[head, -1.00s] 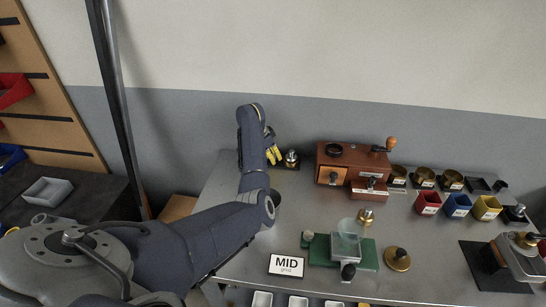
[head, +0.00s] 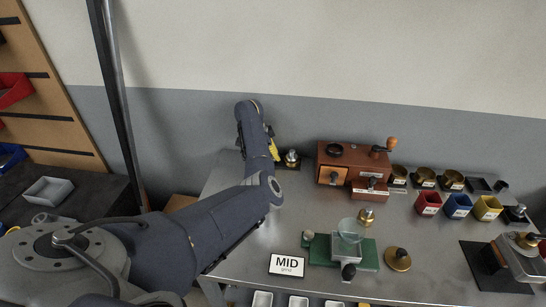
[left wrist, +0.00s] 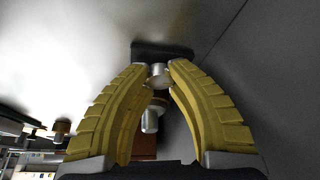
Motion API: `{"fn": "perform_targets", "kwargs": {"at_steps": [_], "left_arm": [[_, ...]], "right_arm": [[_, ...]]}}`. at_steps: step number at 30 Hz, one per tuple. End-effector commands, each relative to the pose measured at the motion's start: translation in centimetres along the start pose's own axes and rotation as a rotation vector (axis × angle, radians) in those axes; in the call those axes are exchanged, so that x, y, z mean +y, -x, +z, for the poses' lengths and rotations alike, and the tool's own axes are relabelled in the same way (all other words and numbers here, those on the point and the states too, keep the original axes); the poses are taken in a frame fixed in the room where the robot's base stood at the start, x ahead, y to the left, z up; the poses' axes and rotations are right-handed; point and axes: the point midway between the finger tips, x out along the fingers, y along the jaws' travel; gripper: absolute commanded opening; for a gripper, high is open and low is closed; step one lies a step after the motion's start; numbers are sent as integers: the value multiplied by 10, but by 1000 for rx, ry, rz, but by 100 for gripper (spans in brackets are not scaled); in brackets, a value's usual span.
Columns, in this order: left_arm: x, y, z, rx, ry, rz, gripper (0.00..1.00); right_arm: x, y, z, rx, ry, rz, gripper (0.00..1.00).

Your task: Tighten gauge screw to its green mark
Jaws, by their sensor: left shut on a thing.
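The gauge (head: 291,159) is a small silver and brass piece on a dark base at the back left of the bench. My left gripper (head: 274,149) is just left of it, its yellow fingers partly hidden by my arm. In the left wrist view the fingertips (left wrist: 162,66) are shut on a small silver screw head (left wrist: 158,74) in front of a black block (left wrist: 162,50). A brass and silver cylinder (left wrist: 150,117) shows between the fingers. No green mark can be made out. My right gripper is not seen.
A wooden grinder (head: 345,160) with a crank stands right of the gauge. Red (head: 428,204), blue (head: 458,206) and yellow (head: 487,208) cups stand at right.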

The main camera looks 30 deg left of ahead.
Motion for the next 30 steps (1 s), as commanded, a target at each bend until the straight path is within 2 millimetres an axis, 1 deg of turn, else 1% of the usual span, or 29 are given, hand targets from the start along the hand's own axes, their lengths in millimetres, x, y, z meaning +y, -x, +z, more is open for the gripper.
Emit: {"fn": "perform_targets", "kwargs": {"at_steps": [1, 12, 28, 29, 30], "left_arm": [[0, 1, -5, 9, -30, 15, 0], [0, 1, -5, 10, -177, 73, 0], [1, 0, -6, 11, -202, 84, 0], [1, 0, -6, 11, -202, 84, 20], [1, 0, -6, 11, -202, 85, 25]], "right_arm": [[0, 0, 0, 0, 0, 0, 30], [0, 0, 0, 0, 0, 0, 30], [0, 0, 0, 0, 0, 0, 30], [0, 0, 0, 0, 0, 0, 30], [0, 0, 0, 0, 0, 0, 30]]}}
